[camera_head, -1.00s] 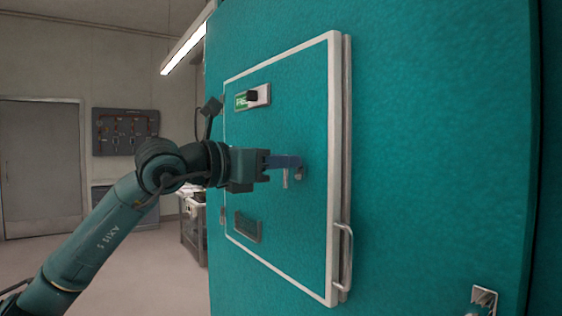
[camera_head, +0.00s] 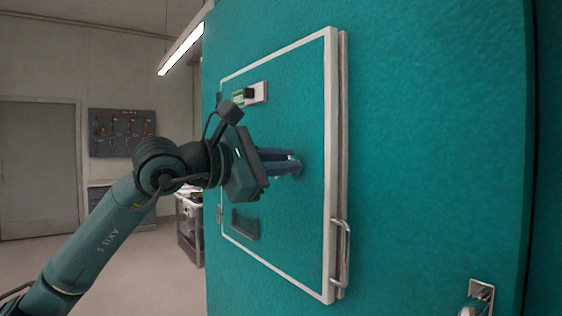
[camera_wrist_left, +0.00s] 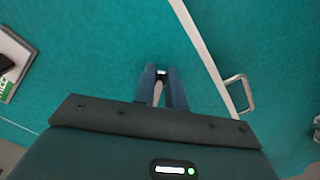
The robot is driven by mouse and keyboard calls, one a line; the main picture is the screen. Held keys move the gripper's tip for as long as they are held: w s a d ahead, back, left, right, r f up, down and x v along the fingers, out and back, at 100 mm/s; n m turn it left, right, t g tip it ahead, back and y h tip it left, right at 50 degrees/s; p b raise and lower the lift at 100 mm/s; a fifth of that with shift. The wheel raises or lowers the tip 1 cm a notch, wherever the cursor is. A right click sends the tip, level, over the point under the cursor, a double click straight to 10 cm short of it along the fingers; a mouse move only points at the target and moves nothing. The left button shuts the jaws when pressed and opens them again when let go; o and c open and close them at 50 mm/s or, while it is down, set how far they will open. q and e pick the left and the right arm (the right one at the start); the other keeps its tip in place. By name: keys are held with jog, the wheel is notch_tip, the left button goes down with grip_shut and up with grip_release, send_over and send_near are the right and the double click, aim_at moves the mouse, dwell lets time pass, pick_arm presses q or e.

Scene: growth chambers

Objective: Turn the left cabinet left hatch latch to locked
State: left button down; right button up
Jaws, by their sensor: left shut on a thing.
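The teal left cabinet hatch (camera_head: 285,215) with a white frame fills the middle of the head view and is closed. Its latch (camera_head: 297,166) is a small metal handle on the hatch face, mostly hidden by my fingers. It also shows as a pale piece between the fingers in the left wrist view (camera_wrist_left: 158,90). My left gripper (camera_head: 290,162) is shut on the latch, close to the hatch face, and its body is rolled. The latch's exact angle is hard to tell. My right gripper is not in view.
A black switch (camera_head: 249,93) on a pale plate with a green label sits above the latch. A dark recessed plate (camera_head: 245,225) is below it. A metal pull handle (camera_head: 343,255) stands out at the hatch's lower right. Open floor lies at left.

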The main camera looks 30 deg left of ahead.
pick_arm(q)
jog(key=m, duration=0.4)
jog(key=shift+s+d+f+m, duration=0.1)
jog(key=shift+d+f+m, duration=0.05)
jog(key=shift+f+m, duration=0.2)
jog(key=shift+f+m+b, duration=0.25)
jog(key=shift+m+b, duration=0.05)
jog(key=shift+m, duration=1.55)
jog(key=c, duration=1.4)
grip_release()
jog(key=shift+c, duration=0.2)
